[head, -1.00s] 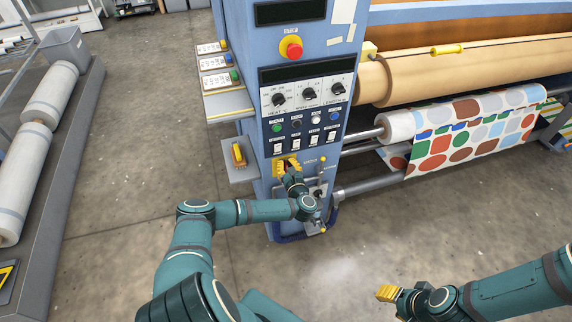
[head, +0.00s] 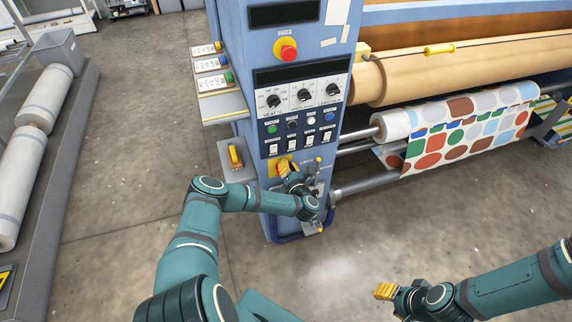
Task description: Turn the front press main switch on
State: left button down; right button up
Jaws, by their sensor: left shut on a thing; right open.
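The front press main switch sits on a yellow plate (head: 272,170) low on the front of the blue press column. My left gripper (head: 285,165) is at this plate, its yellow fingers shut on the switch. The fingers and wrist cover the switch knob, so its position cannot be told. My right gripper (head: 385,292) is open and empty, out over the floor at the lower right, well apart from the press.
Above the plate are white rocker switches (head: 292,145), coloured buttons, dials (head: 304,95) and a red stop button (head: 288,50). A side shelf carries a yellow handle (head: 235,156). Patterned fabric (head: 465,125) hangs on rollers at right. Bare floor lies in front.

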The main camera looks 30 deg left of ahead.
pick_arm(q)
jog(key=m, duration=0.2)
jog(key=f+m, duration=0.1)
jog(key=m, duration=0.2)
jog(key=shift+w+a, duration=0.15)
jog(key=shift+a+f+m+p, duration=0.1)
jog(key=shift+f+m+p, duration=0.1)
jog(key=shift+m, duration=0.75)
jog(key=shift+f+m+p, duration=0.1)
jog(key=shift+f+m, duration=0.1)
jog(key=shift+m, duration=0.75)
jog(key=shift+y, duration=0.3)
jog(key=c, duration=1)
grip_release()
jog(key=shift+f, duration=0.1)
